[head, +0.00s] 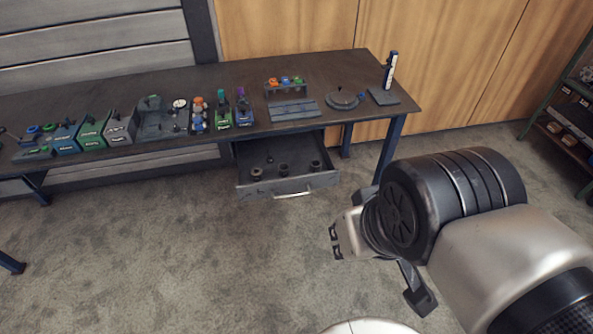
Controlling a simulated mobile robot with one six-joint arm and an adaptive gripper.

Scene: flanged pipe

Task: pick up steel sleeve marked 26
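Several small dark ring-shaped or cylindrical parts sit in an open drawer under the table. One stands at the left (257,172), one in the middle (283,169) and one at the right (315,166). Their markings are too small to read, so I cannot tell which is the steel sleeve marked 26. My gripper (336,241) is to the right of and nearer than the drawer, over the floor in the picture. It touches nothing that I can see. My wrist partly hides it, and its opening is not clear.
The drawer (290,186) is pulled out, with a light handle on its front. The table (330,68) above carries bins, a rack with coloured parts (290,103), a round dark device (342,99) and an upright marker-like object (390,70). A shelf (566,145) stands far right.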

